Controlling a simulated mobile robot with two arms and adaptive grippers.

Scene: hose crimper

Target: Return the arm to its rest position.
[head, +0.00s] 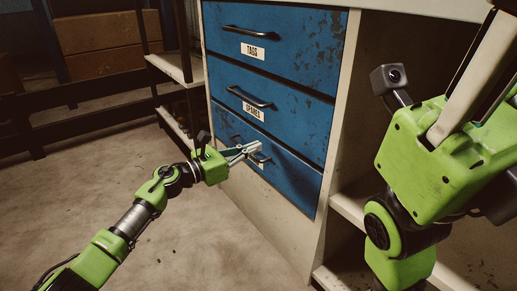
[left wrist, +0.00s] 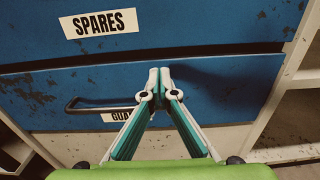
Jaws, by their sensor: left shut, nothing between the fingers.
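My left gripper (head: 252,149) is in front of the bottom blue drawer (head: 291,180), its fingertips near that drawer's handle in the head view. In the left wrist view its fingers (left wrist: 160,76) meet at the tips with nothing between them. I cannot tell whether the fingers touch the drawer. My right arm's green wrist (head: 430,160) is large at the right, and its pale fingers run out of the top of the frame.
The drawer labelled TAGS (head: 275,45) and the drawer labelled SPARES (head: 275,110) are above, both closed. Open shelves (head: 350,208) stand right of the drawers. A dark rack with brown boxes (head: 105,45) is at the back left. The floor (head: 215,245) before the cabinet is clear.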

